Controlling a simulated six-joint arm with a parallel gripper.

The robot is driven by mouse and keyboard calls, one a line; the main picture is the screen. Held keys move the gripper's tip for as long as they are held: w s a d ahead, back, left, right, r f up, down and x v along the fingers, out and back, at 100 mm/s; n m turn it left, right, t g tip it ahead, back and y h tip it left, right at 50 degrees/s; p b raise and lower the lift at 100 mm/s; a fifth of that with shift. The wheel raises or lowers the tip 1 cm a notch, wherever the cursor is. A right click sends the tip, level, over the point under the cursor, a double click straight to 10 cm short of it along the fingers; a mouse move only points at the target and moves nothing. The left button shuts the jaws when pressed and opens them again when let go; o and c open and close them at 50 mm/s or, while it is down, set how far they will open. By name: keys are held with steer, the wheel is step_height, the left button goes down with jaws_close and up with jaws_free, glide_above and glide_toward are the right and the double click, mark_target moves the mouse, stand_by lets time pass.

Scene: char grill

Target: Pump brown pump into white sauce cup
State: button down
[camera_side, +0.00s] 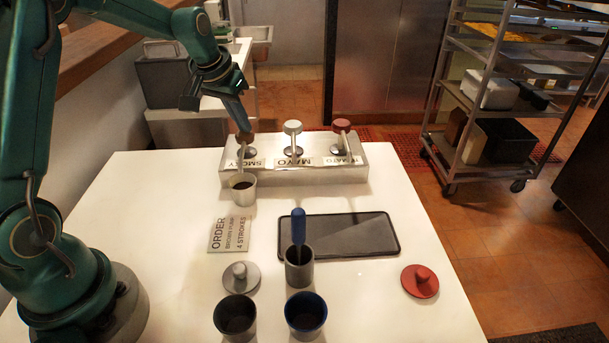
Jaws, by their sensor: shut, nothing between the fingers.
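The brown pump (245,138) is the leftmost pump on the metal dispenser, behind a label reading SMOKY. My gripper (243,127) is shut and sits directly over the brown pump head, its tip at or against the top; whether it touches is hard to tell. The white sauce cup (242,194) stands upright in front of the brown pump, under its spout, with dark brown sauce visible inside. The order card (230,234) on the table reads brown pump, 4 strokes.
The dispenser (340,173) also carries a white pump (292,128) and a red pump (341,126). Nearer are a black tray (350,236), a grey cup (299,267) holding a blue-handled tool (298,226), two dark cups, a grey lid (239,278) and a red lid (420,281).

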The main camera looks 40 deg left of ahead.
steer(key=shift+r, duration=1.55)
steer(key=shift+f, duration=0.1)
steer(key=shift+f, duration=1.5)
steer(key=shift+r, duration=1.65)
step_height(320, 180, up, 6)
